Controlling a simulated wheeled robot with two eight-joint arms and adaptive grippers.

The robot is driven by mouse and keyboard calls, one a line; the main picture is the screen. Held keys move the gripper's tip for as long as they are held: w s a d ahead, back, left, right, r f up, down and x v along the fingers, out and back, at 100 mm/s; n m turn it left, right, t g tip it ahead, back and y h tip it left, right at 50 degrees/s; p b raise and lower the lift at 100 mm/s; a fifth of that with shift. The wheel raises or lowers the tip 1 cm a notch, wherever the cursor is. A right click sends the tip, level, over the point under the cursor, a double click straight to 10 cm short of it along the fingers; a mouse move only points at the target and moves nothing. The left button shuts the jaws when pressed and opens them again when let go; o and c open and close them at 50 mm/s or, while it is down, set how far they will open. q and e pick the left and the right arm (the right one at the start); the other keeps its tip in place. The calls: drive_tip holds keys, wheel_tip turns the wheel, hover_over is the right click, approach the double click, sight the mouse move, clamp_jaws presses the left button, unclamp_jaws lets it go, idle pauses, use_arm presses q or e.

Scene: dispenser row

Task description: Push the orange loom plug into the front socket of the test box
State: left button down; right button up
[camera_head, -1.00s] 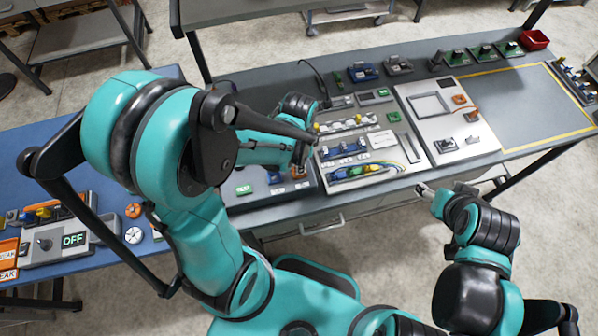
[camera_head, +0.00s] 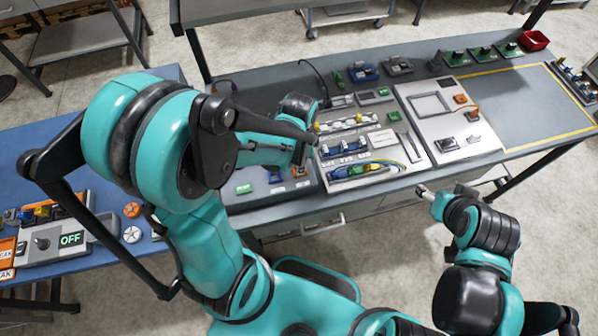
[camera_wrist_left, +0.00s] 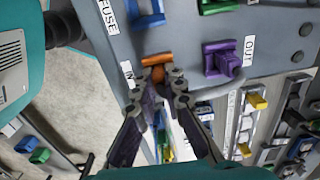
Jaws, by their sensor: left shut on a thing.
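The test box (camera_head: 240,202) is a dark grey box at the near edge of the grey bench, partly hidden by my left arm in the head view. In the left wrist view its grey face (camera_wrist_left: 190,28) has an orange socket (camera_wrist_left: 157,58) near an IN label. My left gripper (camera_wrist_left: 159,86) is shut on the orange loom plug (camera_wrist_left: 158,74), right in front of that socket. Plug and socket look close or touching; I cannot tell how deep the plug sits. My right gripper (camera_head: 424,191) is off the bench's front edge, too small to read.
A purple socket (camera_wrist_left: 222,60) by the OUT label sits beside the orange one, with blue and green sockets along the face. A panel with coloured connectors and wires (camera_head: 382,172) stands right of the box. A blue bench (camera_head: 125,180) is at left.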

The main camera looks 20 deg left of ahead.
use_arm(q)
drive_tip(key=shift+s+d+f, duration=0.1)
drive_tip(key=shift+s+f, duration=0.35)
drive_tip(key=shift+f, duration=0.05)
drive_tip(key=c, duration=1.7)
unclamp_jaws()
drive_tip(key=shift+o, duration=0.8)
drive_tip(key=shift+w, duration=0.1)
drive_tip(key=shift+w+f, duration=0.15)
drive_tip(key=shift+w, duration=0.2)
drive_tip(key=shift+s, duration=0.1)
drive_tip(key=o, duration=0.7)
drive_tip(key=shift+c, duration=0.2)
use_arm(e)
drive_tip(key=shift+w+a+f, duration=0.1)
drive_tip(key=shift+w+f, duration=0.2)
use_arm(q)
drive_tip(key=shift+r, duration=0.25)
